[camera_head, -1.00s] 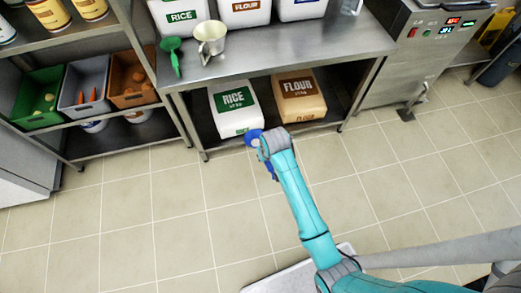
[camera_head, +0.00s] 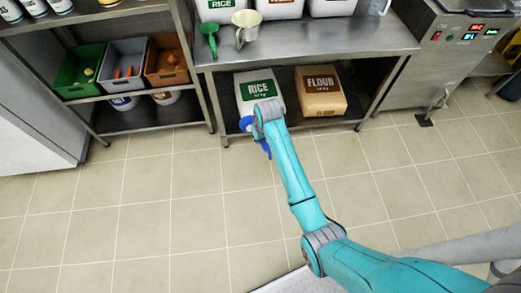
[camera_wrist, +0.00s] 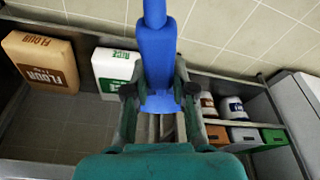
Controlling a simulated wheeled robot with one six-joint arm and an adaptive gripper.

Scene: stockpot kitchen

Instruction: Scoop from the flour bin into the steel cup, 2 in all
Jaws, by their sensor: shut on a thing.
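My gripper (camera_wrist: 160,92) is shut on a blue scoop (camera_wrist: 156,48), whose blue body stretches away from the fingers in the wrist view. In the head view, blue parts of the scoop (camera_head: 245,123) show beside my wrist, over the floor in front of the lower shelf; the fingers are mostly hidden there. The flour bin (camera_head: 279,9) stands at the back of the steel counter, cut off by the top edge, so its contents are hidden. The steel cup (camera_head: 247,22) stands on the counter in front of it, to the left. The scoop is well apart from both.
A green scoop (camera_head: 209,36) lies left of the cup. A rice bin (camera_head: 218,10) and a blue-labelled bin (camera_head: 332,7) flank the flour bin. Rice (camera_head: 258,90) and flour (camera_head: 320,90) sacks sit on the lower shelf. The tiled floor (camera_head: 130,210) is clear.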

